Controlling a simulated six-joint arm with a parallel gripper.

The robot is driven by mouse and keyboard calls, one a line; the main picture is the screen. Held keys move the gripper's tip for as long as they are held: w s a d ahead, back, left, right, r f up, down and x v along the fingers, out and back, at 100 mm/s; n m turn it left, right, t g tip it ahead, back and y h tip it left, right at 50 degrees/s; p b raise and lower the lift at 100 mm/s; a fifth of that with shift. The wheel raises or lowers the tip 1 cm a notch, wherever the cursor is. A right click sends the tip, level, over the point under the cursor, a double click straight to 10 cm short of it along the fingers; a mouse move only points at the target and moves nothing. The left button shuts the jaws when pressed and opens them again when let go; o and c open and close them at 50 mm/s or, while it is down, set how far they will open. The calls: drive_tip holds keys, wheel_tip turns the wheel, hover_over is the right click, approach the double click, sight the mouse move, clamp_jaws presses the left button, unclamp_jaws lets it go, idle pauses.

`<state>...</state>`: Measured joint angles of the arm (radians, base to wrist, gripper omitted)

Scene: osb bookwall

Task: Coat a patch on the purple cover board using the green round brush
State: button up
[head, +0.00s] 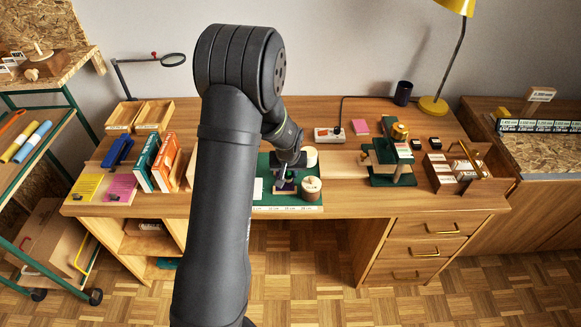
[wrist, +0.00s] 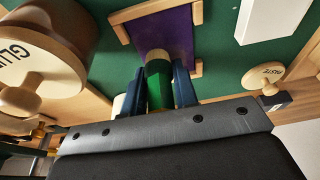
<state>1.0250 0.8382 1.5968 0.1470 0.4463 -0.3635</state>
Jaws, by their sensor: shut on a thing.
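My gripper (wrist: 158,88) is shut on the green round brush (wrist: 159,84), whose green body shows between the two dark blue fingers. The brush's pale end points at the purple cover board (wrist: 171,30); I cannot tell whether it touches. The board lies on the green mat (wrist: 215,50) with light wooden strips along two of its edges. In the head view my gripper (head: 287,177) is low over the purple board (head: 284,187), mostly hidden by my arm. The glue pot (wrist: 40,55), a round wooden-lidded pot marked GLUE, stands beside the gripper.
Upright books (head: 160,160) stand left of the mat. A green press-like stand (head: 391,160) and a wooden box (head: 458,170) are to the right.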

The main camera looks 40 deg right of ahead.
drive_tip(key=shift+w+a, duration=1.2)
drive_tip(key=shift+s+d, duration=1.3)
drive_tip(key=shift+s, duration=0.3)
drive_tip(key=shift+s+a, duration=0.25)
drive_tip(key=shift+a, duration=0.05)
drive_tip(key=shift+w+a, duration=1.3)
drive_tip(key=shift+a, duration=0.05)
drive_tip(key=shift+s+d, duration=1.4)
drive_tip(key=shift+w+a+r, duration=0.1)
drive_tip(key=shift+r, duration=3.9)
